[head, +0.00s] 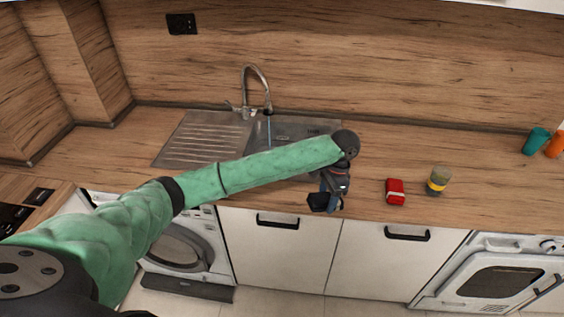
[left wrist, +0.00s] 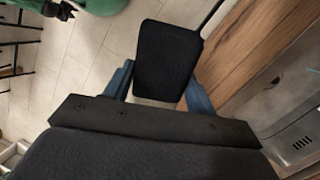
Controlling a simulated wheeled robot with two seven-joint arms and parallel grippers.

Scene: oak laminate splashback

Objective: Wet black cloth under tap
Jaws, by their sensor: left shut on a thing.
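The black cloth (head: 321,202) is in my left gripper (head: 331,186), in front of the counter's front edge. In the left wrist view the cloth (left wrist: 167,60) is a dark flat pad between the blue fingers of my left gripper (left wrist: 160,88), which is shut on it. The chrome tap (head: 258,88) stands behind the sink (head: 290,130), to the left of and behind the gripper. A thin bluish stream shows under its spout. My green left arm hides part of the basin. I cannot make out my right gripper.
A teal cup (head: 537,141) and an orange cup (head: 555,145) are at the far right. The ribbed drainboard (head: 200,138) is bare.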

